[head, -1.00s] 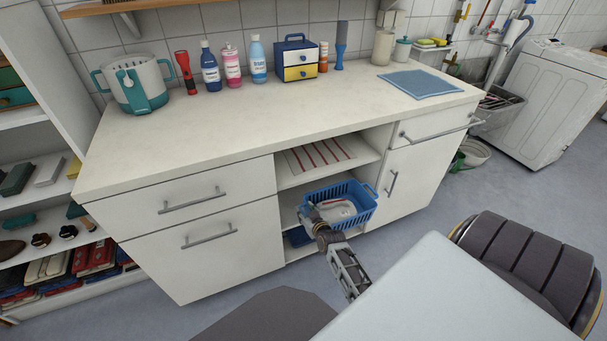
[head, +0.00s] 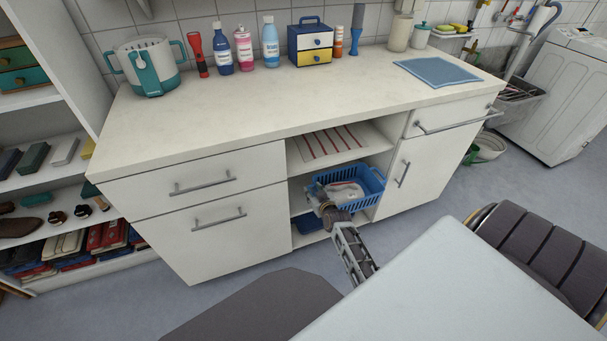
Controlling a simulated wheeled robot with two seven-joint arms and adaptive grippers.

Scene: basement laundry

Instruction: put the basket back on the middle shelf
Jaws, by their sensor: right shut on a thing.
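The blue plastic basket (head: 376,193) with white and reddish contents is at the front of the open shelf section of the white cabinet. It is at about the height of the middle shelf (head: 299,205), below the shelf with the striped cloth. I cannot tell whether it rests on the board or hangs just above it. My right gripper (head: 328,208) is shut on the basket's near left side, and its arm comes up from below. The gripper and wrist hide part of the basket's front. My left gripper is not in view.
A striped cloth (head: 330,141) lies on the upper shelf. A dark blue item (head: 309,223) sits low in the section, below the basket. Closed drawers (head: 205,180) flank it on the left and a door (head: 408,172) on the right. Bottles and a teal-handled container (head: 150,68) stand on the countertop.

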